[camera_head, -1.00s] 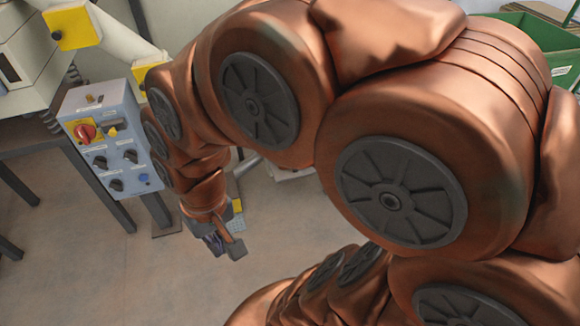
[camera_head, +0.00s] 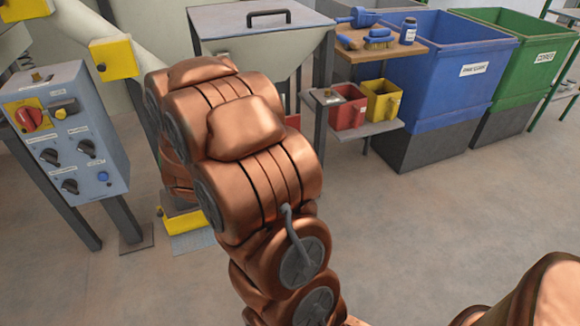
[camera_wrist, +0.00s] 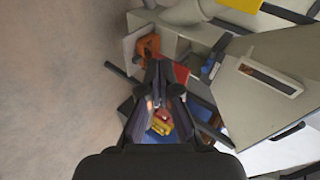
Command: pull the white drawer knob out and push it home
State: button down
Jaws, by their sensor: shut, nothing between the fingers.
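I cannot make out the white drawer knob in either view. My gripper (camera_wrist: 159,72) shows in the wrist view with its dark fingers converging at the tips, shut and empty. In the head view the gripper itself is hidden, and my copper arm fills the middle of the picture.
A grey control box (camera_head: 68,133) with a red switch stands at left. A grey hopper (camera_head: 262,45) is behind my arm. A wooden shelf (camera_head: 352,52), red bin (camera_head: 348,108), yellow bin (camera_head: 381,101), blue crate (camera_head: 440,65) and green crate (camera_head: 522,60) stand right.

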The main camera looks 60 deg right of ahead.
jog(key=s+d+f+m+g+h+b, duration=0.2)
jog(key=s+d+f+m+h+b, duration=0.35)
jog(key=d, duration=0.35)
jog(key=s+d+f+m+g+h+b, duration=0.3)
jog(key=s+d+f+m+h+b, duration=0.15)
jog(key=s+d, duration=0.35)
jog(key=w+d+b, duration=0.6)
jog(key=d, duration=0.7)
jog(key=shift+n, duration=0.3)
jog(key=shift+d, duration=0.1)
